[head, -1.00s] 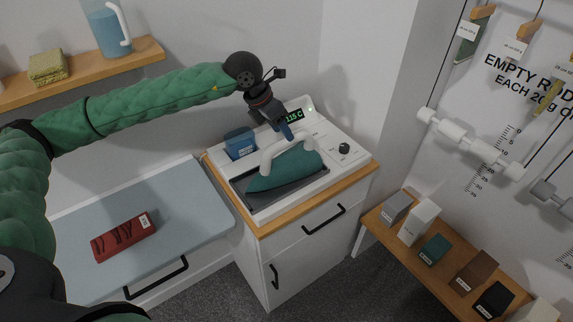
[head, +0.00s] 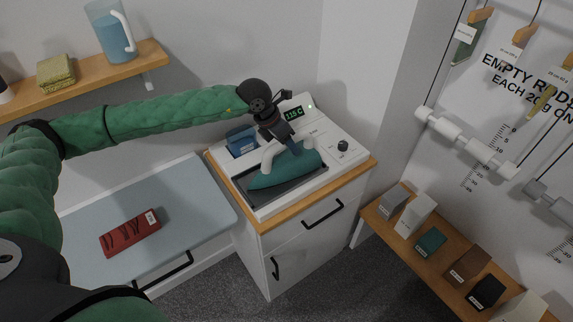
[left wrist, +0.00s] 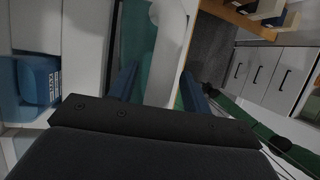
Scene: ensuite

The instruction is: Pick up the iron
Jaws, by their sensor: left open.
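The iron (head: 286,172) has a teal body and a white handle. It rests flat on the station (head: 331,172) with the lit display. My left gripper (head: 289,145) is directly above the iron, with its blue fingers pointing down at the handle. In the left wrist view, the open fingers of my left gripper (left wrist: 157,78) stand on either side of the white handle (left wrist: 168,50), with a gap visible. I cannot tell whether either finger touches it. The gripper partly hides the iron's back end in the head view. My right gripper is not in view.
A red packet (head: 130,234) lies on the blue-grey board (head: 190,205) at left. A wooden shelf (head: 395,230) holding small boxes is at right.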

